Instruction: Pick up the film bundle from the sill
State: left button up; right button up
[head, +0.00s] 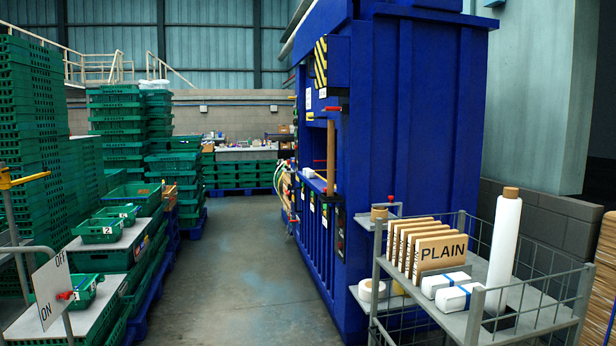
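A large blue machine (415,130) stands right of centre, seen at an angle. An opening in its left-facing side has a pale ledge (314,181) that looks like the sill. The ledge is narrow and far off, and I cannot make out a film bundle on it. A brown upright post (331,158) stands at the opening and hides part of it. Neither of my grippers is in view.
Green crates (116,130) and an ON/OFF sign (52,290) line the left. The floor aisle (245,270) is clear.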

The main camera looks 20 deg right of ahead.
aim_at(309, 173)
jog(key=i+z, duration=0.1)
jog(key=i, duration=4.75)
jog(key=i+j+z, duration=0.1)
jog(key=i+z, duration=0.2)
jog(key=i, duration=0.15)
jog(key=i+j+z, duration=0.2)
jog(key=i+z, duration=0.15)
jog(key=i, duration=0.15)
jog(key=i+j+z, duration=1)
jog(key=z, duration=0.25)
jog(key=i+j+z, duration=0.1)
jog(key=j+z, duration=0.2)
jog(key=j, duration=0.2)
jog(key=i+j+z, duration=0.1)
jog(key=j+z, duration=0.6)
jog(key=j, duration=0.75)
